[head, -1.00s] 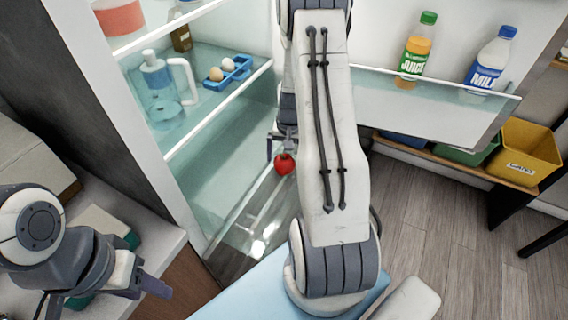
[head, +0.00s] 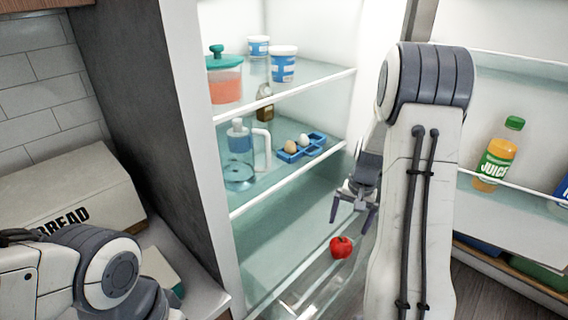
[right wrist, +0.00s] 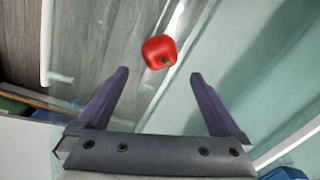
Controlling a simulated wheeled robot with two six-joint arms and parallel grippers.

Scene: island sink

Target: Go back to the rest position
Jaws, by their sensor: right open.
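My right gripper (head: 353,203) is open and empty inside the open fridge, in front of the shelves. A red tomato or pepper (head: 341,247) sits below it on the low glass shelf near the front edge. In the right wrist view the red item (right wrist: 159,52) shows beyond the two spread fingertips (right wrist: 157,74), apart from them. My left arm is at the lower left of the head view; its gripper fingers are not in the picture.
A glass shelf holds a jug (head: 239,160) and a blue egg holder (head: 301,150). Tubs (head: 283,66) stand on the shelf above. The open door holds a juice bottle (head: 497,158). A bread box (head: 75,195) sits on the left counter.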

